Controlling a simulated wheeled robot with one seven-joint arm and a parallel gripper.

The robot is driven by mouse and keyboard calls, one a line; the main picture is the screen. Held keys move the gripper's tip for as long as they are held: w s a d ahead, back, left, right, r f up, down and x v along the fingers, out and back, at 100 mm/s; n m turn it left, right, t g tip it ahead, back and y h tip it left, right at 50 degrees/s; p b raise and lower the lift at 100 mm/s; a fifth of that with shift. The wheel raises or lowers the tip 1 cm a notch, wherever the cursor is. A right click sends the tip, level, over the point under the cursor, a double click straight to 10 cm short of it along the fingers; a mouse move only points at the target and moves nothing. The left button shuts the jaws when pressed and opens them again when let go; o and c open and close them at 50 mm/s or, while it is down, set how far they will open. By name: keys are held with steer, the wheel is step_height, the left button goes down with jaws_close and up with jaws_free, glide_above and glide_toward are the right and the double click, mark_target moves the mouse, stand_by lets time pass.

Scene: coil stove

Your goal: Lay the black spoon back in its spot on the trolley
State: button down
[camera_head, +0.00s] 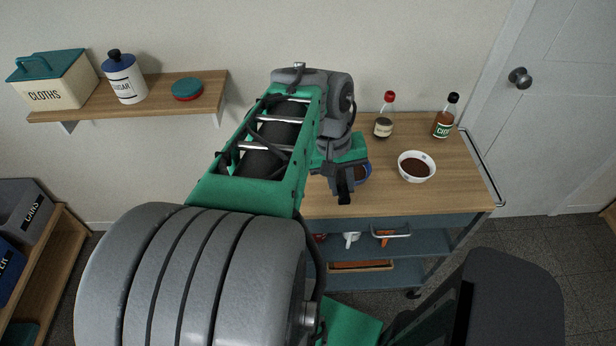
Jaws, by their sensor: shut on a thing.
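The trolley (450,196) has a wooden top and stands against the wall at the right of centre. My gripper (345,194) is over the front left part of its top, pointing down. It is shut on the black spoon, which I cannot tell apart from the dark fingers. A blue-rimmed bowl (364,174) with dark contents is just behind and right of the fingers, partly hidden by them. My arm hides the left part of the top, and the spoon's spot cannot be made out.
A white bowl (416,166) of brown contents stands right of my gripper. A red-capped bottle (384,118) and a black-capped bottle (445,118) stand at the back. The top's front right is clear. Lower shelves (420,242) hold several items. A wall shelf (150,100) is left.

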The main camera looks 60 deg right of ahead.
steer(key=s, duration=0.2)
steer(key=p, duration=0.2)
glide_above(311, 197)
steer(key=shift+m, duration=0.4)
steer(key=f, duration=1)
steer(key=shift+w+a, duration=0.15)
steer(key=shift+a, duration=0.15)
step_height(311, 197, down, 3)
steer(key=shift+w+r+p, duration=0.1)
steer(key=shift+r+p, duration=0.05)
steer(key=shift+p, duration=0.5)
steer(key=shift+f, duration=0.4)
steer(key=c, duration=1.7)
jaws_free()
steer(key=shift+f, duration=0.2)
steer(key=o, duration=0.4)
steer(key=shift+r, duration=0.1)
steer(key=shift+o, duration=0.2)
